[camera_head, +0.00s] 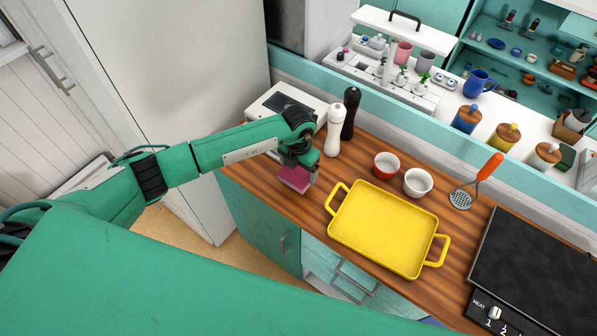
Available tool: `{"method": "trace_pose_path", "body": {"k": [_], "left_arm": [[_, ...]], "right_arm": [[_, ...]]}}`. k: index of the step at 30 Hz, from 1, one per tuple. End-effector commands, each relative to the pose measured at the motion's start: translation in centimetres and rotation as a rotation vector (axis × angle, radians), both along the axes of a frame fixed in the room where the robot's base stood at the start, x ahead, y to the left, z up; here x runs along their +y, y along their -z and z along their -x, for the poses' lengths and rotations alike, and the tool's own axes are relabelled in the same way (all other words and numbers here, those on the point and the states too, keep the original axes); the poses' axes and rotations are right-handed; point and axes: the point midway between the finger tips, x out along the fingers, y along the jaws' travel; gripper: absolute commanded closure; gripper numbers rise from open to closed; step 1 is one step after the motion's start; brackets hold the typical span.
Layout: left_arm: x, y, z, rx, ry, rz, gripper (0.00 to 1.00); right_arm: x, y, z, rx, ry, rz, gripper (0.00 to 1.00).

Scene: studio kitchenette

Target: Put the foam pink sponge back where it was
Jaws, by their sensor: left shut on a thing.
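The pink sponge (294,180) is at the left end of the wooden counter in the head view. My left gripper (301,170) is shut on it from above, and the fingers hide part of it. The sponge is at or just above the counter top; I cannot tell if it touches the wood. My right gripper is not in view.
A yellow tray (385,232) lies right of the sponge. White (333,131) and black (350,113) mills stand behind it. A red bowl (386,165), a white bowl (418,182), an orange-handled turner (487,170) and a black hob (545,270) are further right.

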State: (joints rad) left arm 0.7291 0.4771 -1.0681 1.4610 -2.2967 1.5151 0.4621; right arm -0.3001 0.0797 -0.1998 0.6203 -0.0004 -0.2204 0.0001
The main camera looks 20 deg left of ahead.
Motion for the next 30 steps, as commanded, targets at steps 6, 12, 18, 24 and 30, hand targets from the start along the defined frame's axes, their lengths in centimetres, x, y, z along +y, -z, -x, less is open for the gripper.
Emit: {"method": "trace_pose_path", "body": {"k": [6, 12, 18, 24, 30], "left_arm": [[0.0, 2.8, 0.1, 0.003, -0.001, 0.000, 0.33], [0.0, 3.1, 0.1, 0.001, 0.000, 0.001, 0.33], [0.0, 3.6, 0.1, 0.001, 0.000, 0.000, 0.33], [0.0, 3.4, 0.1, 0.001, 0.000, 0.001, 0.00], [0.0, 2.9, 0.1, 0.001, 0.000, 0.001, 0.00]], "right_arm": [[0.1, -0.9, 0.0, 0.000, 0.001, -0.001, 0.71], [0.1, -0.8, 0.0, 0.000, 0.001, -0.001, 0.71], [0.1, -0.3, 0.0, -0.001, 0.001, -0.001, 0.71], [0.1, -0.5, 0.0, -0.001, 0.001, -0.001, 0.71], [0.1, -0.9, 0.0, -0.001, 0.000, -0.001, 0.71]]}}
